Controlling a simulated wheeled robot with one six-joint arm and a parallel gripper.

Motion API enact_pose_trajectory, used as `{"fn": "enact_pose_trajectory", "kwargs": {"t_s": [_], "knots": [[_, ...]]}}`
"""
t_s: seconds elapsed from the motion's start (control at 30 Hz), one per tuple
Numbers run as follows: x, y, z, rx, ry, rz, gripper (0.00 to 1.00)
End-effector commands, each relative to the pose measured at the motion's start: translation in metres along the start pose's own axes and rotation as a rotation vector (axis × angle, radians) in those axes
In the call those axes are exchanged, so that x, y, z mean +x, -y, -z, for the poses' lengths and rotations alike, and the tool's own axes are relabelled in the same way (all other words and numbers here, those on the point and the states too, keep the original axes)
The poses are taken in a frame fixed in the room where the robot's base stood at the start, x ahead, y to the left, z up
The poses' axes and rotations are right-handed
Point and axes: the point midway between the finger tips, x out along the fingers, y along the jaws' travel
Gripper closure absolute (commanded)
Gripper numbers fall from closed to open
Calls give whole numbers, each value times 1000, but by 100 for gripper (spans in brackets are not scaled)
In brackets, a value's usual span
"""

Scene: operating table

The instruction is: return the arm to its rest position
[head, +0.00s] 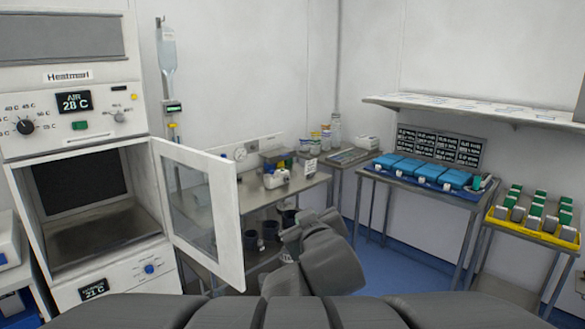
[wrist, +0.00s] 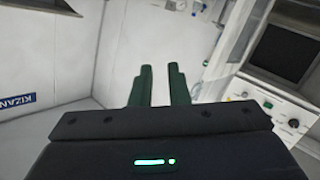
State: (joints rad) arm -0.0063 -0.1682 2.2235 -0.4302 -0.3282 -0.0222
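My gripper (wrist: 160,68) shows in the wrist view with two dark green fingers pointing up the picture. The fingers are apart with a clear gap and nothing between them. Behind them is pale wall, with no object close to the tips. In the head view my grey arm is folded low in the middle, in front of the steel table (head: 262,198). I cannot make out the fingers in the head view.
The warming cabinet (head: 72,142) stands at left, its glass door (head: 200,205) swung open towards my arm. Blue boxes (head: 423,171) stand on a table at the back right. A yellow tray (head: 533,234) is at far right. Blue floor (head: 385,270) is clear between tables.

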Motion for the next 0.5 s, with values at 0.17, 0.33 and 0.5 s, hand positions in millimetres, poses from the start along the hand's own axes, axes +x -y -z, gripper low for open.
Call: {"fn": "enact_pose_trajectory", "kwargs": {"t_s": [0.17,0.33,0.5], "knots": [[-2,5,-13,17,33,9,85],[-3,7,-19,23,46,12,85],[-3,7,-20,24,47,12,85]]}}
